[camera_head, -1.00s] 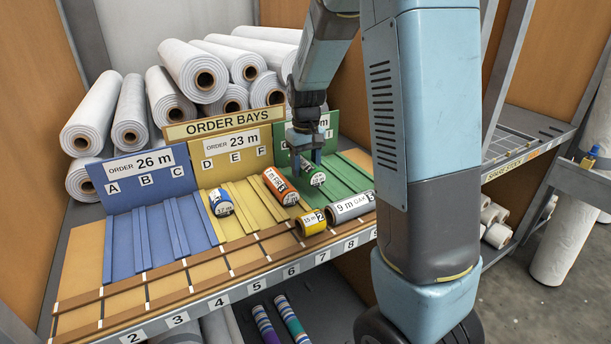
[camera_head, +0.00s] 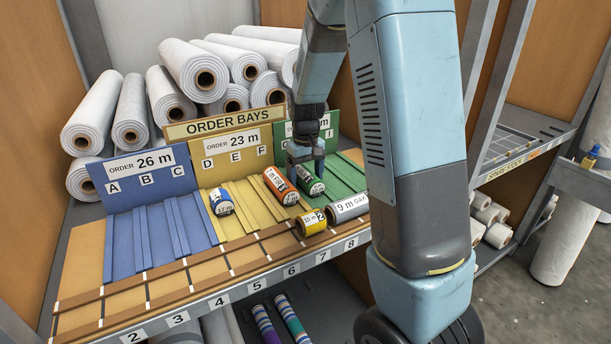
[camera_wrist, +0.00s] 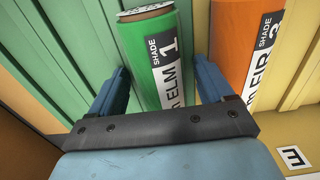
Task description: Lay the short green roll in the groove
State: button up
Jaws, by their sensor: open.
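The short green roll (camera_head: 310,182), labelled ELM, lies lengthwise on the ribbed green bay (camera_head: 345,176), close beside the orange roll (camera_head: 280,186). In the wrist view the green roll (camera_wrist: 150,60) lies between my two blue fingers, with a gap visible on at least the left side. My gripper (camera_head: 306,166) is open and low over the roll's upper part. Green ribs run alongside the roll. Whether it sits fully down in a groove is hard to tell. The orange roll (camera_wrist: 245,45) is just right of my right finger.
A blue-white roll (camera_head: 221,201) lies in the yellow bay (camera_head: 238,224). A short yellow roll (camera_head: 311,222) and a grey OAK roll (camera_head: 348,208) lie at the front strip. The blue bay (camera_head: 125,250) is empty. White rolls (camera_head: 200,75) are stacked behind the signboards.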

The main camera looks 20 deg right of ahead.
aim_at(305, 170)
notch_tip(305, 170, up, 12)
jog(key=f, duration=0.1)
jog(key=s+r+m+t, duration=0.1)
jog(key=s+r, duration=0.4)
jog(key=s, duration=0.8)
jog(key=s+r+m+t, duration=0.1)
jog(key=s+r+t, duration=0.3)
jog(key=s, duration=1)
jog(key=shift+r+t, duration=0.3)
jog(key=shift+r, duration=0.1)
